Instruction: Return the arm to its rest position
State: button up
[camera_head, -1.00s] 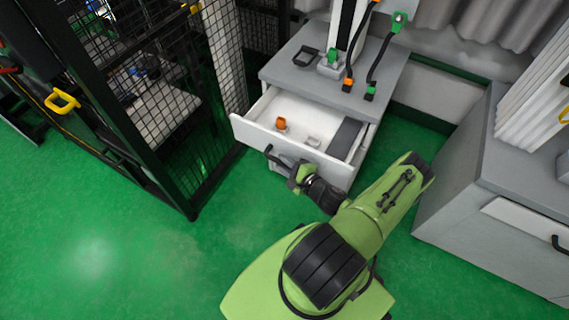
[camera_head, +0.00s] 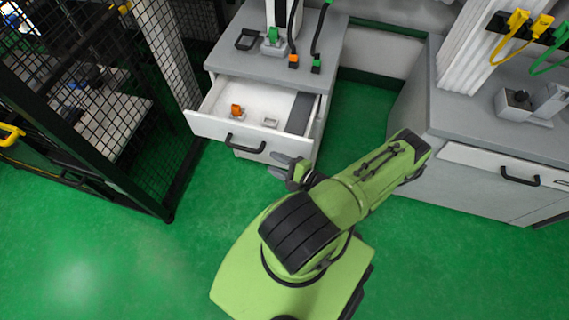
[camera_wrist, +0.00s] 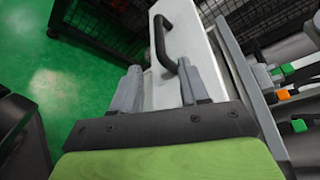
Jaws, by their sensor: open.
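My gripper (camera_wrist: 162,88) is open and empty in the wrist view, its two grey fingers apart in front of the drawer. In the head view my gripper (camera_head: 284,168) is close to the lower right of the drawer front. My green arm is folded, low in the middle of the picture. The white drawer (camera_head: 215,127) is pulled open, and its black handle (camera_head: 246,146) is to the left of my gripper. The handle also shows beyond the fingertips in the wrist view (camera_wrist: 160,40). Nothing is between the fingers.
The open drawer holds an orange part (camera_head: 236,111) and a pale part (camera_head: 270,123). A second grey cabinet (camera_head: 470,110) stands at the right, close to my arm's elbow. A black mesh fence (camera_head: 100,110) stands at the left. The green floor (camera_head: 110,250) in front is clear.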

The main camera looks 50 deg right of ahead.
jog(key=shift+v, duration=1.75)
